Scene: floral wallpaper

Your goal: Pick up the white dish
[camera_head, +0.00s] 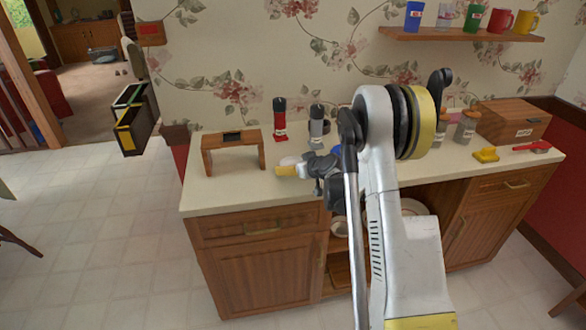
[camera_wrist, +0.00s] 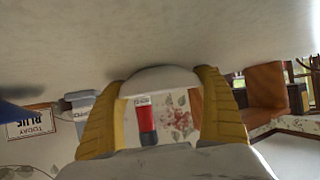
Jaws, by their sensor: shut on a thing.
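The white dish (camera_head: 290,160) shows as a small pale rounded shape at my gripper's tip, above the cream counter. In the wrist view the white dish (camera_wrist: 155,78) spans the gap between the yellow finger pads. My gripper (camera_head: 284,171) is shut on it, with one pad at each side. In the wrist view my gripper (camera_wrist: 160,84) hides parts of the dish's edge. I cannot tell whether the dish touches the counter.
A small wooden stand (camera_head: 232,140) is left of my gripper on the counter (camera_head: 225,193). A red-and-black bottle (camera_head: 279,119) and a grey-and-black bottle (camera_head: 316,126) stand behind. A wooden box (camera_head: 512,121) is at right. The counter's front left is clear.

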